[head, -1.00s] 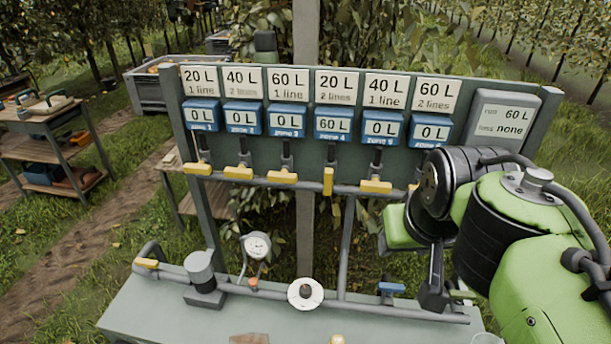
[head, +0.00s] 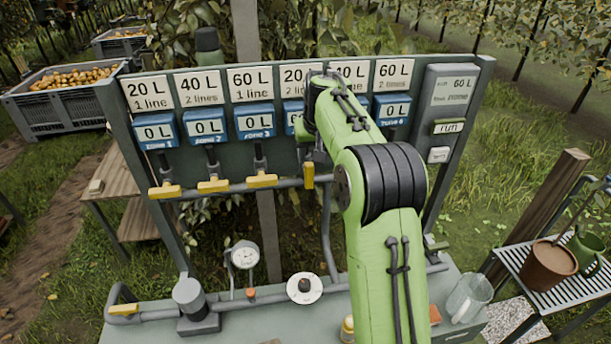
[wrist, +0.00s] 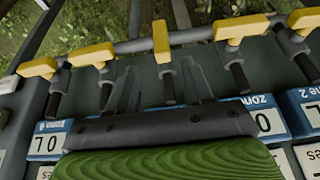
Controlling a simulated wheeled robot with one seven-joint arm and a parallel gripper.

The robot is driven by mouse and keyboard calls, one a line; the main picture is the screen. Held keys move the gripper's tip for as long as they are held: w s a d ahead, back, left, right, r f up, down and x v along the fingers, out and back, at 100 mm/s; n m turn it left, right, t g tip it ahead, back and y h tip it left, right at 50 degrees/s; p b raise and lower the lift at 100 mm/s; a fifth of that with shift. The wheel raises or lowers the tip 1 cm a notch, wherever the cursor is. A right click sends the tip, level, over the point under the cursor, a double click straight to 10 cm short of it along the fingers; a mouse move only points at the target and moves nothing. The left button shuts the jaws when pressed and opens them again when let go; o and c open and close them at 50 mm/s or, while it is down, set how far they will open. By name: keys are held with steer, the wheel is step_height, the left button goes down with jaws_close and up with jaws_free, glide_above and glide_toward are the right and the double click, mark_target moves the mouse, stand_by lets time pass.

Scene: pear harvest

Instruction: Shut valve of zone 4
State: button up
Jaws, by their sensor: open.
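The zone 4 valve has a yellow handle (head: 308,175) on the pipe below the panel. Its handle stands upright, in line with its stem, while the other yellow handles in view lie crosswise. In the wrist view the same upright handle (wrist: 161,41) is at the top centre. My gripper (wrist: 160,66) is open, with one finger on each side of that valve's stem and the fingertips just short of the handle. I cannot tell whether they touch it. In the head view my arm hides the gripper and most of the zone 4 display (head: 290,117).
The zone 3 handle (head: 262,181) is close on the left. My arm covers the zone 5 area. A grey control box (head: 452,100) with a run button is at the right end. A gauge (head: 245,256) and pipework stand on the bench (head: 140,333) below. A plant rack (head: 530,305) is at right.

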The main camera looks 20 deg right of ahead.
mark_target(309, 175)
steer(key=x, duration=1.2)
steer(key=shift+a, duration=0.1)
jaws_close()
